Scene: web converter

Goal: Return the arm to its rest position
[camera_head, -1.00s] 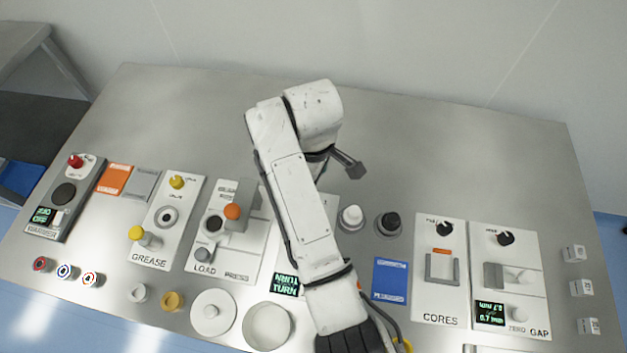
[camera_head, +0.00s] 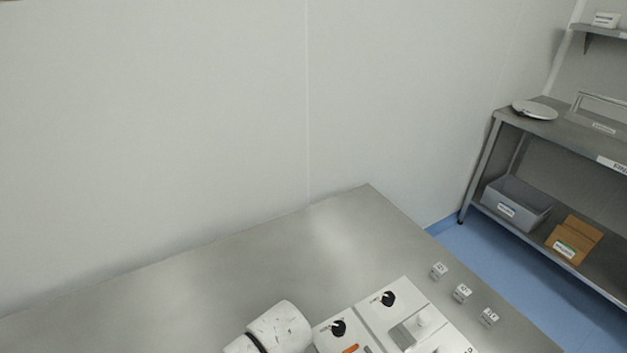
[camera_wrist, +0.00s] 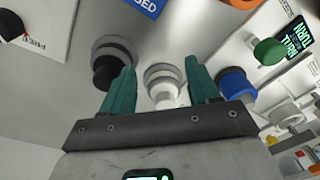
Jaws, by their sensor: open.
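My gripper (camera_wrist: 159,66) shows in the wrist view with two teal fingers spread apart and nothing held between them. A white knob (camera_wrist: 163,88) on a grey round base stands beyond the gap between the fingers. A black knob (camera_wrist: 106,72) is partly behind the left finger, and a blue knob (camera_wrist: 237,85) is just right of the right finger. I cannot tell how far the fingers are from these knobs. In the head view only a white piece of my arm shows at the bottom edge; the gripper is out of that picture.
A steel table (camera_head: 240,275) runs along a pale wall. Panels with a black knob (camera_head: 388,298) and small labelled blocks (camera_head: 463,292) sit near its right end. A shelf rack (camera_head: 568,135) with a grey bin (camera_head: 516,200) stands at right. The wrist view shows a green knob (camera_wrist: 268,50).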

